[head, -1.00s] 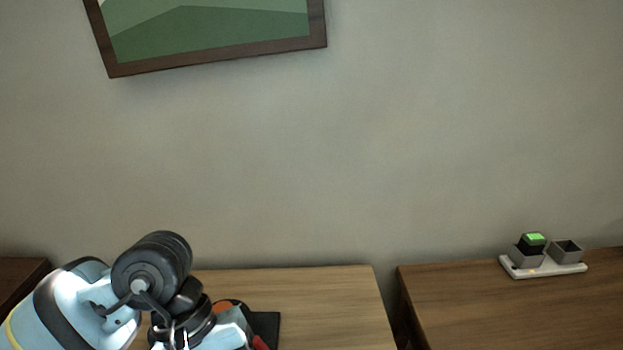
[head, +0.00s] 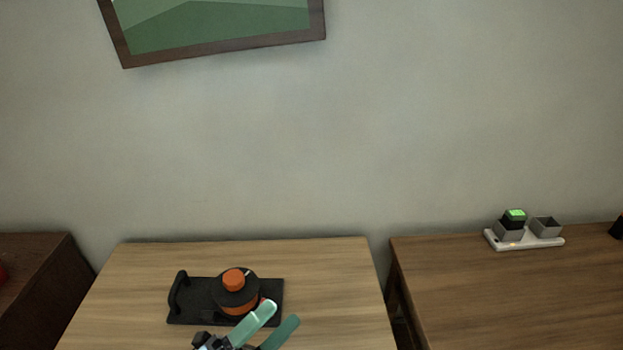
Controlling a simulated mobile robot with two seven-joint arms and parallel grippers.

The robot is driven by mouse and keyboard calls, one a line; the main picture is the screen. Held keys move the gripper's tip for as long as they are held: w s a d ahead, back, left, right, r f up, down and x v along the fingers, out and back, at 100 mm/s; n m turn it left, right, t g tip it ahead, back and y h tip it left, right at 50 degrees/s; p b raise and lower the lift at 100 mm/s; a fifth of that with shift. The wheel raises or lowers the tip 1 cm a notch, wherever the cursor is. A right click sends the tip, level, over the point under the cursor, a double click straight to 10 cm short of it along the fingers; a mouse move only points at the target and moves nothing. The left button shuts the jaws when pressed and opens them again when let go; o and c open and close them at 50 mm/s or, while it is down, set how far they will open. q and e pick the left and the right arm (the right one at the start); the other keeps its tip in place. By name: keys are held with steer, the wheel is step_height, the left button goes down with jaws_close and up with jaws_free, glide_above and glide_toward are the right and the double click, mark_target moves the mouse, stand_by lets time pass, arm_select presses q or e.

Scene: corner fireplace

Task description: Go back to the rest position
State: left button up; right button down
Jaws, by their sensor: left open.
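My left gripper (head: 268,325) shows at the bottom of the head view, its two pale green fingers apart and nothing seen between them. It is in front of a black tray (head: 190,312) with an upright handle, which lies on the light wooden table (head: 335,290). A round black and orange device (head: 235,290) with an orange knob sits on the tray. One fingertip overlaps the device's lower right edge in the picture; I cannot tell whether they touch. My right gripper is not in view.
On the right wooden table (head: 480,290), a white base (head: 530,243) holds a green-topped black block (head: 514,219) in one grey cup and an empty grey cup (head: 546,227). A dark cabinet (head: 40,270) stands left. A framed picture (head: 215,52) hangs on the wall.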

arm_select(q)
steer(key=s+a+f+n+t+y+p, duration=0.1)
steer(key=s+a+f+n+y, duration=0.1)
steer(key=a+f+n+y, duration=0.5)
steer(key=s+a+f+n+y+p, duration=0.1)
steer(key=s+a+f+n+y, duration=0.1)
steer(key=f+n+y, duration=0.6)
steer(key=s+a+f+n+g, duration=0.2)
steer(key=s+f+n+g, duration=0.1)
steer(key=s+f+n, duration=0.2)
steer(key=s+a+f+n+g+y, duration=0.1)
steer(key=s+a+f+n+g, duration=0.2)
steer(key=s+f+n, duration=0.3)
steer(key=s+f, duration=0.3)
steer(key=s, duration=0.2)
steer(key=shift+s+a+n+g+p, duration=0.2)
steer(key=shift+a+n+g+p, duration=0.1)
steer(key=shift+p, duration=0.1)
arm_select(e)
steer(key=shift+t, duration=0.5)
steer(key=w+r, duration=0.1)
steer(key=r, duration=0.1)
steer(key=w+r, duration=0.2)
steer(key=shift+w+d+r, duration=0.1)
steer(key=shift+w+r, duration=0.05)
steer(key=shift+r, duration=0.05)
